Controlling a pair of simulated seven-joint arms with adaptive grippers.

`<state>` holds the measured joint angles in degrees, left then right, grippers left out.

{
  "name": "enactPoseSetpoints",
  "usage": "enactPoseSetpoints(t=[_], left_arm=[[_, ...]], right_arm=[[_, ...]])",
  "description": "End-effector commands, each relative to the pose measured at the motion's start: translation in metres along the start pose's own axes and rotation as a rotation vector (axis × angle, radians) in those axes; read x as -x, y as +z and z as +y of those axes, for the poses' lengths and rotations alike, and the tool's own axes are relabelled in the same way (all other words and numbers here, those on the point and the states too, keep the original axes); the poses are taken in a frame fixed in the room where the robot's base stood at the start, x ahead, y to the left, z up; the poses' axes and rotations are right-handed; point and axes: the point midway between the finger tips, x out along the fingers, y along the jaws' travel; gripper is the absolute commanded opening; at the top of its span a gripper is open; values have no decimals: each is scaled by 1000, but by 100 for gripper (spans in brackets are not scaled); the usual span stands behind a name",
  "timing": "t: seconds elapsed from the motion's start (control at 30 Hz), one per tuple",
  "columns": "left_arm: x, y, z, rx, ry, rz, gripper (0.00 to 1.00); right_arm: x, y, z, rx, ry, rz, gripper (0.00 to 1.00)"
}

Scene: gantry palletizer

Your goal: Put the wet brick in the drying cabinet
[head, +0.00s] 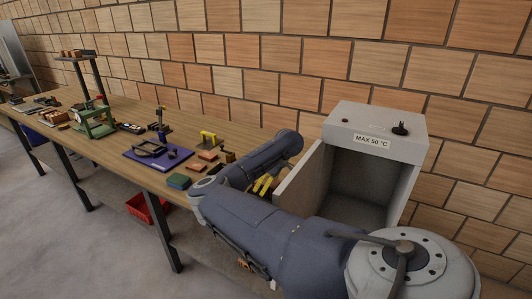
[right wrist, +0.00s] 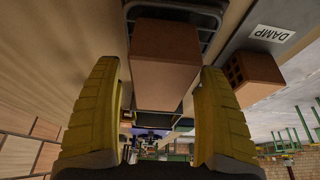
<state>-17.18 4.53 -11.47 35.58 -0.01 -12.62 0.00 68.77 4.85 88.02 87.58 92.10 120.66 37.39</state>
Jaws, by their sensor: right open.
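The drying cabinet (head: 375,128) is a grey box at the right of the head view, labelled "MAX 50 °C". Its front is open, the door (head: 303,185) swung out to the left. My right gripper (head: 263,185) is low beside that door, largely behind my arm. In the right wrist view its yellow fingers (right wrist: 160,72) are open, one on each side of a plain reddish-brown brick (right wrist: 166,50), with gaps visible. A second brick with holes (right wrist: 254,76) lies at the right beside a "DAMP" label (right wrist: 272,34). I cannot tell which brick is wet. My left gripper is out of view.
The long wooden bench (head: 118,158) carries a purple tray (head: 157,158), a green device (head: 95,120), a yellow-handled tool (head: 208,138), a green block (head: 178,181) and several small blocks. A red bin (head: 145,208) is under the bench. A brick wall stands behind.

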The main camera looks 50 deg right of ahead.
Motion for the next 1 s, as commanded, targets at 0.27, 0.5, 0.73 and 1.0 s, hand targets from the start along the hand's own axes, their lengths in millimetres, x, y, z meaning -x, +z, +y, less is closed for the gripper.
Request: enactPoseSetpoints(t=[0.27,0.5,0.73,1.0], left_arm=[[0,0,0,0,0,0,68],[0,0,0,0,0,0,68],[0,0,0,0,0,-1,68],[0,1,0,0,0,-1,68]], right_arm=[[-2,1,0,0,0,0,75],[-4,2,0,0,0,0,75],[-4,2,0,0,0,0,75],[-4,2,0,0,0,0,52]])
